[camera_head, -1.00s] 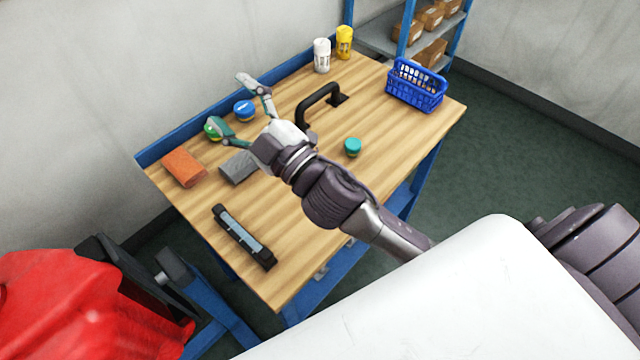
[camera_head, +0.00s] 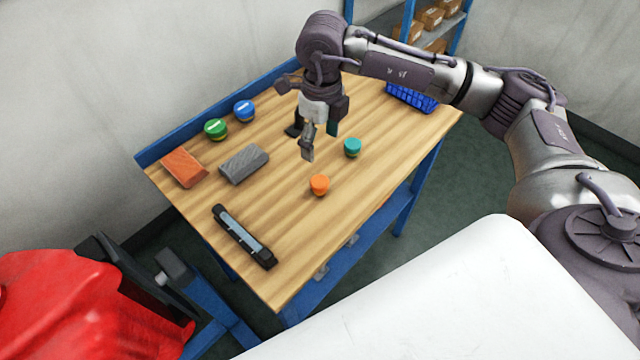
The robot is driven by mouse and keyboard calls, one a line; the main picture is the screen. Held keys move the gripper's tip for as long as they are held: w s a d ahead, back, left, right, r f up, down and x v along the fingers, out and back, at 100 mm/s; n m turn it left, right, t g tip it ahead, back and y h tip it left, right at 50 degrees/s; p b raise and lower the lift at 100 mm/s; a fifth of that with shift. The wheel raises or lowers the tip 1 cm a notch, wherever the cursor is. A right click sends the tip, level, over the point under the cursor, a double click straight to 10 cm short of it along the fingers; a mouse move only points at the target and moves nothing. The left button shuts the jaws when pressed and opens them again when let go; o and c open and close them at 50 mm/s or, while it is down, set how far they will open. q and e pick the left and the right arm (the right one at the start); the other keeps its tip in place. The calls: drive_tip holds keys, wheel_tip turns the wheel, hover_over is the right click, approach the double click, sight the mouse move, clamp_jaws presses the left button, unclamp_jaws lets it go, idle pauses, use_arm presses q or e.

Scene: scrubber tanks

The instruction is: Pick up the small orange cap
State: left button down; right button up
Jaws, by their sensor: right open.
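The small orange cap (camera_head: 319,184) stands on the bare middle of the wooden workbench, fully visible in the head view. My right gripper (camera_head: 319,143) points down just beyond the cap in the picture, with its fingers open and nothing between them. It looks apart from the cap; how high it is above the bench is hard to tell. A teal cap (camera_head: 352,147) stands to the right of the gripper. My left gripper is not in view.
The wooden bench (camera_head: 290,270) also holds a green cap (camera_head: 215,128), a blue cap (camera_head: 244,110), an orange-red block (camera_head: 183,167), a grey block (camera_head: 243,164) and a black level-like tool (camera_head: 243,236). A blue basket (camera_head: 412,98) is partly behind my arm. Space around the orange cap is clear.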

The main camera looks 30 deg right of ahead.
drive_tip(key=p, duration=0.2)
hover_over(319, 181)
drive_tip(key=f, duration=0.8)
drive_tip(key=shift+w+d+f, duration=0.1)
drive_tip(key=shift+d+f, duration=0.05)
drive_tip(key=shift+d, duration=0.25)
drive_tip(key=shift+a+f, duration=0.1)
drive_tip(key=shift+f, duration=0.15)
drive_tip(key=f, duration=0.1)
drive_tip(key=f+p, duration=0.1)
drive_tip(key=f, duration=0.1)
drive_tip(key=f+p, duration=0.1)
drive_tip(key=shift+a+f, duration=0.25)
drive_tip(key=shift+f, duration=0.15)
drive_tip(key=c, duration=1)
